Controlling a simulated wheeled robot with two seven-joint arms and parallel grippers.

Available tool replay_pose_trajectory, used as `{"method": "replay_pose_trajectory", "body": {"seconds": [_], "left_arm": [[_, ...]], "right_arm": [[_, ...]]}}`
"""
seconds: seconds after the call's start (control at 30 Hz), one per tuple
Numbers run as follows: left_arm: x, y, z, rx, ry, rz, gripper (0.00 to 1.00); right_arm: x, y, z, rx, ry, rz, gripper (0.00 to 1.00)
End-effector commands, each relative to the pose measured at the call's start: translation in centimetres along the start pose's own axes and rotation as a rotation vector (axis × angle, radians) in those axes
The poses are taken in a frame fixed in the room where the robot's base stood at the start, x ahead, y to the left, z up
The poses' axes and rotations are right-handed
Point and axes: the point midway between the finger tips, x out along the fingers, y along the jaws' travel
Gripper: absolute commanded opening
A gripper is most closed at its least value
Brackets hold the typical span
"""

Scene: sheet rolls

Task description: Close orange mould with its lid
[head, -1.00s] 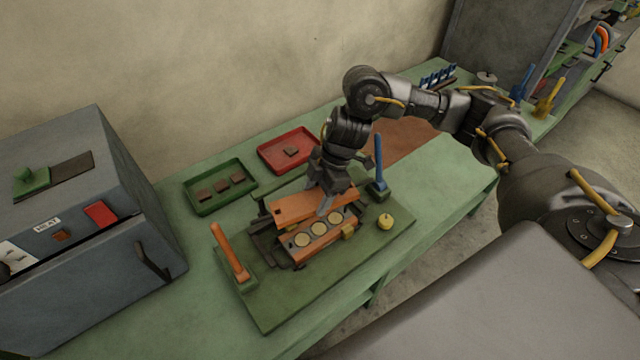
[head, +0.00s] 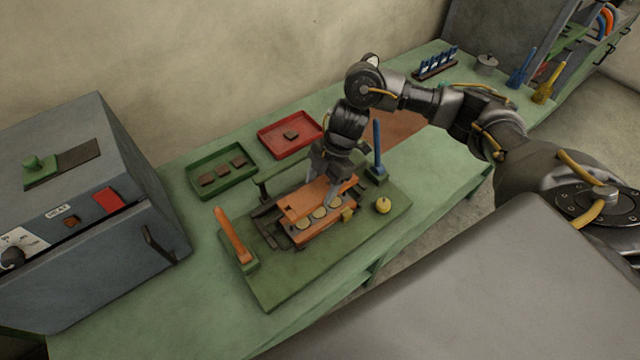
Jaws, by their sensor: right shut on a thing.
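The orange mould (head: 301,238) sits on the dark green board, with several round pale pieces in a row in its top. Its orange lid (head: 297,206) is tilted above the mould's back part and partly covers the round pieces. My right gripper (head: 328,192) is shut on the lid near its right end. The fingers hide part of the lid. My left gripper is not in view.
An orange upright handle (head: 231,237) stands left of the mould and a blue one (head: 377,150) stands right of it. A yellow knob (head: 383,205) is at the right. Green (head: 196,190) and red (head: 317,137) trays lie behind. A grey heater box (head: 60,280) stands at the left.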

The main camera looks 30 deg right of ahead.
Motion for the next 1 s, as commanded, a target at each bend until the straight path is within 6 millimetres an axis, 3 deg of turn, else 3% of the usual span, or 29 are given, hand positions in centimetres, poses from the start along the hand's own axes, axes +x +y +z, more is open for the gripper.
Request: {"method": "replay_pose_trajectory", "body": {"seconds": [0.73,1.0], "left_arm": [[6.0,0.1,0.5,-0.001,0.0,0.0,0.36],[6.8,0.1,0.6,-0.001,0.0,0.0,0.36]], "right_arm": [[5.1,0.1,2.1,0.0,0.002,0.003,0.1],[6.7,0.1,2.8,0.0,0.002,0.001,0.1]]}}
